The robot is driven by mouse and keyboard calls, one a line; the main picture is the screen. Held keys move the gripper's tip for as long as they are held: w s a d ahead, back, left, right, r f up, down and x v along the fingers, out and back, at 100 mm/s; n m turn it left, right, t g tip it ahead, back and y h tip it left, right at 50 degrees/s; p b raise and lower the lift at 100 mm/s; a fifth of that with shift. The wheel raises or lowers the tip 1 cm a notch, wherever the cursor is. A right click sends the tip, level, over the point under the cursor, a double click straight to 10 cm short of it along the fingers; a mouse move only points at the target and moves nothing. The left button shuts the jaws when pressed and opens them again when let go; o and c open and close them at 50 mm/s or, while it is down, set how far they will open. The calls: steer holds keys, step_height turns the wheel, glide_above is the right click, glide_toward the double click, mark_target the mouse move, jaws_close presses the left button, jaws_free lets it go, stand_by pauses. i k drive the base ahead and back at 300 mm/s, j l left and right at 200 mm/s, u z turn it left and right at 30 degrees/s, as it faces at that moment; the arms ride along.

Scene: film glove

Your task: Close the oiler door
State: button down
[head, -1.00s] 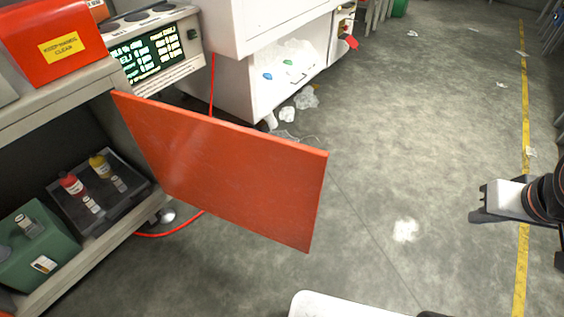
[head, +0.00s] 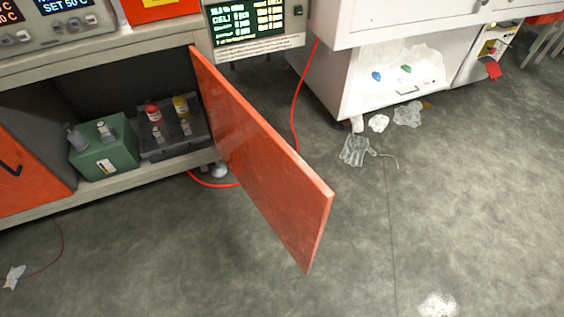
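The orange door (head: 262,158) stands wide open in the head view. It hangs from the right side of the grey cabinet (head: 130,194) and juts out toward me over the floor. Inside the cabinet are a green box (head: 106,150) and a dark tray (head: 185,146) with several small bottles. I see no handle on the side of the door that shows. My gripper is not in view, and nothing touches the door.
A second orange panel (head: 30,170) covers the cabinet's left part. A red hose (head: 293,120) runs down to the floor behind the door. A white cabinet (head: 345,85) stands at the right, with crumpled plastic (head: 358,151) before it.

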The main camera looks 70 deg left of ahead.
mark_target(295, 203)
steer(key=i+l+u, duration=0.1)
steer(key=i+u, duration=0.15)
steer(key=i, duration=0.35)
steer(key=i+u, duration=0.25)
steer(key=u, duration=0.2)
steer(key=i+u, duration=0.25)
steer(key=u, duration=0.2)
steer(key=i+l+u, duration=0.2)
steer(key=u, duration=0.3)
steer(key=i+l+u, duration=0.1)
steer(key=u, duration=0.3)
steer(key=i+l+u, duration=0.2)
steer(key=u, duration=0.25)
steer(key=i+l+u, duration=0.1)
steer(key=u, duration=0.3)
steer(key=l+u, duration=0.45)
steer(key=i+l+u, duration=0.15)
steer(key=u, duration=0.35)
steer(key=i+l+u, duration=0.1)
steer(key=l+u, duration=0.35)
steer(key=i+l+u, duration=0.2)
steer(key=k+z, duration=0.2)
steer(key=k, duration=0.55)
